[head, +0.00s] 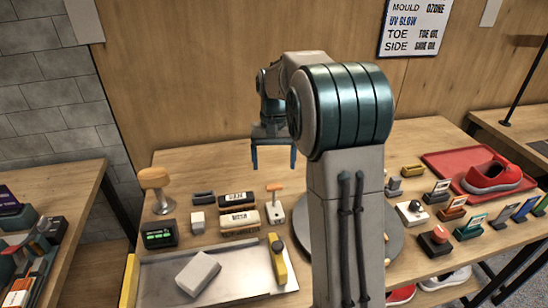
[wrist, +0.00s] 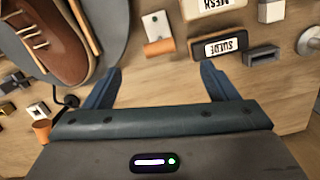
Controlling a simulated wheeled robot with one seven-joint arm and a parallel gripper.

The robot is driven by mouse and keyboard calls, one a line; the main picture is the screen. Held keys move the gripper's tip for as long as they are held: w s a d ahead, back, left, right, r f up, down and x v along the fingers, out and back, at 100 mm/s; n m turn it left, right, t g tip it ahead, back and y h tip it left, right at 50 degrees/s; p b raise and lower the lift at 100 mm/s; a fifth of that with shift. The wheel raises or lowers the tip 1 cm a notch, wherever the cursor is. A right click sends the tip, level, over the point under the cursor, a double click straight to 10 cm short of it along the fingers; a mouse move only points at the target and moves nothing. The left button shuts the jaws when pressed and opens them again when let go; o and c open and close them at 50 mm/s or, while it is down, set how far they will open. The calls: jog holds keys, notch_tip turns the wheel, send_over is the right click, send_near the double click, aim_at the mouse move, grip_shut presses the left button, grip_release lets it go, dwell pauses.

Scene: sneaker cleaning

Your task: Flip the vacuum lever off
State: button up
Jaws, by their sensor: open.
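The likely vacuum lever, an orange bar handle (head: 275,187) on a pale block base (head: 273,216), stands on the wooden table beside the labelled blocks. In the wrist view the orange handle (wrist: 158,48) lies just beyond my fingertips, roughly centred between them, with its pale base (wrist: 157,24) farther up. My gripper (head: 273,160) is open and empty above the table, appearing above the handle in the head view. In the wrist view its blue fingers (wrist: 160,70) are spread wide and apart from the handle. No on or off marking is readable.
A labelled suede block (wrist: 218,46) is close beside the lever. A brown shoe (wrist: 48,38) rests on a grey round plate (wrist: 113,15); my arm hides the shoe in the head view. A metal tray (head: 150,290) and a red tray (head: 440,158) flank the work area.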

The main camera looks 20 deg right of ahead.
aim_at(274, 196)
jog(key=shift+r, duration=0.5)
